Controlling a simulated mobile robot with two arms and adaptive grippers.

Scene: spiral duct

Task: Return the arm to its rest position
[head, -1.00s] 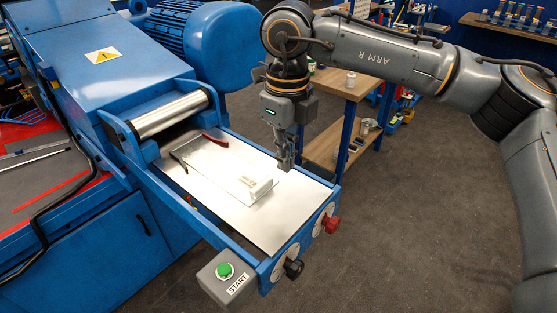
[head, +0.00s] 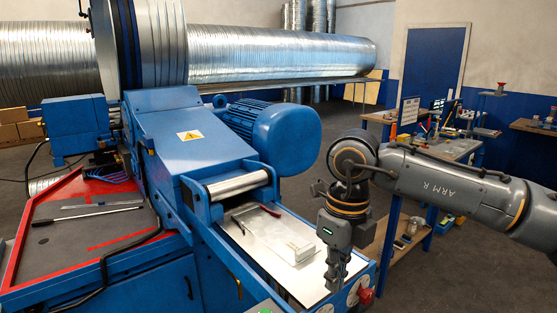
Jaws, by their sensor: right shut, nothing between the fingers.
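My right gripper (head: 336,274) shows in the head view at the lower right, fingers pointing down and closed with nothing between them. It appears over or beside the right edge of the machine's silver infeed plate (head: 252,244); the height gap cannot be told. My right arm (head: 450,190) reaches in from the right edge, bent down at the wrist. A pale block (head: 289,240) and a red-handled tool (head: 268,210) lie on the plate, apart from the gripper. My left gripper is not in view.
The blue duct machine (head: 185,150) fills the middle, with a spiral metal duct (head: 285,55) behind it. A red-edged table (head: 75,215) stands left. A workbench with tools (head: 445,147) stands behind my right arm. Open floor lies at the right (head: 480,265).

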